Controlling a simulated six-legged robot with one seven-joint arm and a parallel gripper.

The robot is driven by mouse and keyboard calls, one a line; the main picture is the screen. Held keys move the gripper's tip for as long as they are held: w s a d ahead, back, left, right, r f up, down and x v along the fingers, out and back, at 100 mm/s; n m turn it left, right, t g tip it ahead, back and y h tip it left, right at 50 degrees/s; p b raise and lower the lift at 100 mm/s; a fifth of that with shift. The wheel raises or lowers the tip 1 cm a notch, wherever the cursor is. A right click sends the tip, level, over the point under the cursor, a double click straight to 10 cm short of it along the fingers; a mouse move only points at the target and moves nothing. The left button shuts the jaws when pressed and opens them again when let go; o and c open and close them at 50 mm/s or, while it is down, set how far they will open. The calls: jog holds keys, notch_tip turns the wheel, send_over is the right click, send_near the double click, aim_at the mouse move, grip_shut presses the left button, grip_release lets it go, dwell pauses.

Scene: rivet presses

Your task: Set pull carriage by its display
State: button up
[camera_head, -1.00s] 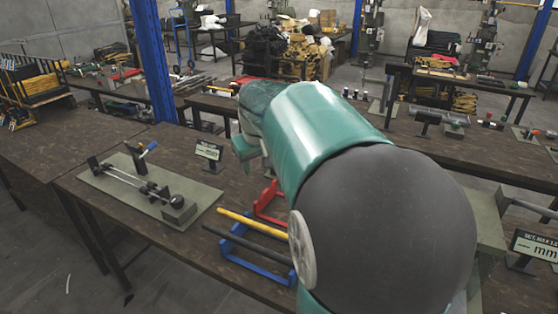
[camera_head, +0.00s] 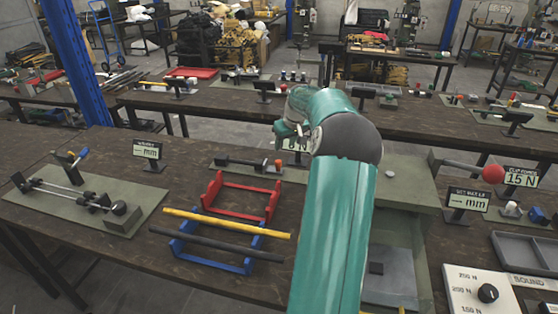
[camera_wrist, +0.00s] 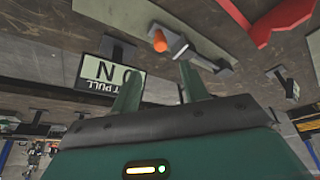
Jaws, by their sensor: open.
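The pull carriage's orange knob (camera_head: 278,165) sits at the right end of a dark rail on a grey-green plate (camera_head: 222,162), mid-table behind the red rack. In the wrist view the orange knob (camera_wrist: 160,42) shows beside a small grey block (camera_wrist: 179,50). The pull display (camera_wrist: 108,72) appears upside down there and reads 0 N. In the head view the display (camera_head: 296,144) is partly hidden by my arm. My gripper (camera_wrist: 160,88) is open and empty, above the table near the knob and display, apart from both. In the head view my gripper (camera_head: 285,130) is small, its fingers unclear.
A red rack (camera_head: 240,197) stands behind a blue rack (camera_head: 225,259) bearing a yellow rod and a dark rod. A slide fixture with a mm display (camera_head: 147,150) is at left. A lever with a red ball (camera_head: 493,173) and a selector box (camera_head: 487,293) are at right.

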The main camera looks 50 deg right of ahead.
aim_at(279, 161)
jog(key=x, duration=1.1)
jog(key=shift+w+a, duration=0.1)
grip_shut()
